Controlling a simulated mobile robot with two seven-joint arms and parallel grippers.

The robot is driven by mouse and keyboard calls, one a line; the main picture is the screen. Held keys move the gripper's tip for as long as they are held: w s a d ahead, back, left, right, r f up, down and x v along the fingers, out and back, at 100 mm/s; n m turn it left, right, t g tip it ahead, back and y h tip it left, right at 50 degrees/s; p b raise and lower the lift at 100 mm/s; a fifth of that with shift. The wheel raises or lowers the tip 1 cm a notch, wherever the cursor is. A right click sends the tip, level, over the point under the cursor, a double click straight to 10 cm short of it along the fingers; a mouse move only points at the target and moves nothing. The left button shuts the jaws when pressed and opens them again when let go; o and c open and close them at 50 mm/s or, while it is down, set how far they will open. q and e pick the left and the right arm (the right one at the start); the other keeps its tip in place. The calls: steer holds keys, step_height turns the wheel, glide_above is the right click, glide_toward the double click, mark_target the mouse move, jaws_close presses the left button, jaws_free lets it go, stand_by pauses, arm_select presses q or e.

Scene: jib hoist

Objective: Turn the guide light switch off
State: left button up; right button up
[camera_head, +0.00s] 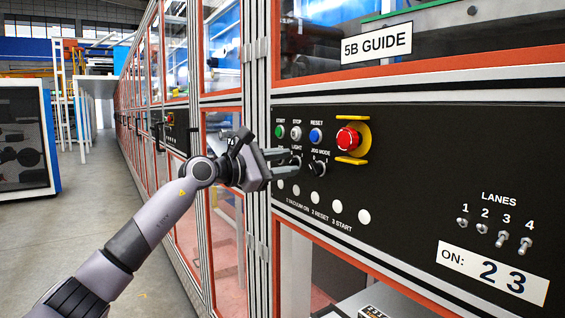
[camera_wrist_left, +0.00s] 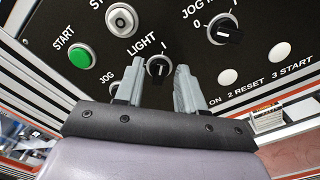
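The light switch is a black rotary knob with a white pointer line, labelled LIGHT, on a black control panel (camera_head: 420,140). In the head view the knob (camera_head: 295,160) is partly covered by my left gripper (camera_head: 286,162). In the left wrist view the knob (camera_wrist_left: 158,68) shows just beyond the gap between the fingertips, nearer the left finger. My left gripper (camera_wrist_left: 160,80) is open, with its two fingers apart and nothing visibly held between them. I cannot tell whether a finger touches the knob. My right gripper is not in view.
A similar JOG MODE knob (camera_head: 318,168) sits just right. Above are a green START button (camera_head: 280,131), white STOP button (camera_head: 296,132), blue RESET button (camera_head: 315,135) and red emergency stop (camera_head: 348,138). LANES toggles (camera_head: 482,228) are farther right.

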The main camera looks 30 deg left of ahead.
arm_select(q)
jaws_close()
steer(key=shift+n, duration=0.3)
steer(key=n+p, duration=0.3)
steer(key=n, duration=0.1)
steer(key=shift+r+n, duration=0.15)
steer(key=shift+n, duration=0.15)
steer(key=shift+w+a+f+n+p, duration=0.15)
steer(key=shift+n+p, duration=1.15)
steer(key=shift+n, duration=1.9)
steer(key=shift+s+a+f+n+p, duration=0.15)
steer(key=shift+n+p, duration=1.1)
steer(key=shift+n, duration=1.95)
steer(key=shift+w+r, duration=0.1)
